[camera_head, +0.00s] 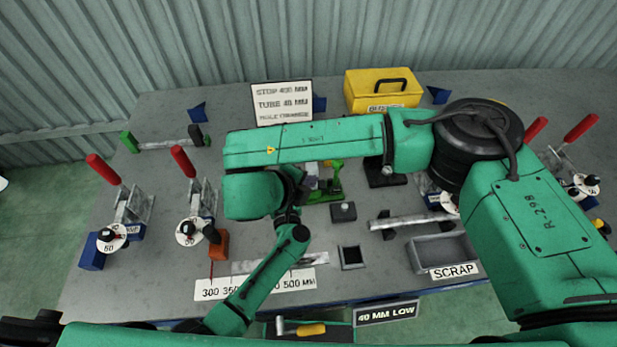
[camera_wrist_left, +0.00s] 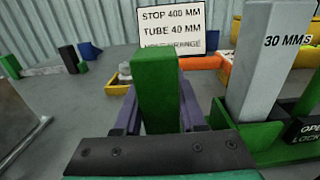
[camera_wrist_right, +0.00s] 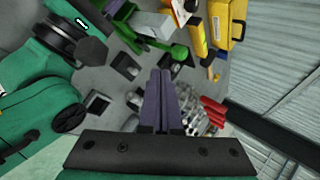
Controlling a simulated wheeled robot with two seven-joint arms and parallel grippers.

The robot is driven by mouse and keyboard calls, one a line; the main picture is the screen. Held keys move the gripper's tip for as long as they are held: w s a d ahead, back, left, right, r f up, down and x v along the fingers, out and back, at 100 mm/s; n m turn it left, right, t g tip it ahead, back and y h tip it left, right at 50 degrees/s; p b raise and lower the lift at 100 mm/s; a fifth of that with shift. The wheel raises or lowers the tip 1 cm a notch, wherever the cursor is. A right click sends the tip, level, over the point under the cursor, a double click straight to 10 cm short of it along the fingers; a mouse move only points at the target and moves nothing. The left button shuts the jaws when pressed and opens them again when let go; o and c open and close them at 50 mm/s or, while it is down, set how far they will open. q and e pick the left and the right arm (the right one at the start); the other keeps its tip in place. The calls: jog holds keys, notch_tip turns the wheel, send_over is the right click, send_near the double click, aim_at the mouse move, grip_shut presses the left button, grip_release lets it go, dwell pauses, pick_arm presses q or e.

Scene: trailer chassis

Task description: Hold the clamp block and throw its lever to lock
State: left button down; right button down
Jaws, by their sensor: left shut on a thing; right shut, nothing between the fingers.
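A green upright block (camera_wrist_left: 157,85) stands between the purple fingers of my left gripper (camera_wrist_left: 158,112), which is shut on it. Just right of it, a grey post marked 30 MM (camera_wrist_left: 268,65) rises from a green base (camera_wrist_left: 262,142) with an OPEN/LOCK label. The green clamp (camera_head: 332,182) shows mid-bench in the head view, partly hidden by my arms. In the right wrist view, the clamp's green arm with a round end (camera_wrist_right: 178,50) lies beyond the fingertips. My right gripper (camera_wrist_right: 160,75) is shut and empty, apart from the clamp; I cannot make out its fingers in the head view.
A yellow toolbox (camera_head: 382,90) and a sign (camera_head: 282,102) stand at the back. Red-levered fixtures (camera_head: 195,222) stand at both sides. A small square tray (camera_head: 352,257), a SCRAP tray (camera_head: 442,252) and a tube (camera_head: 410,221) lie in front. My right forearm spans above the bench middle.

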send_near(336, 174)
jog(key=w, duration=0.1)
jog(key=w+d+f, duration=0.1)
jog(key=shift+w+d, duration=0.25)
jog(key=shift+w, duration=0.1)
jog(key=shift+d, duration=0.1)
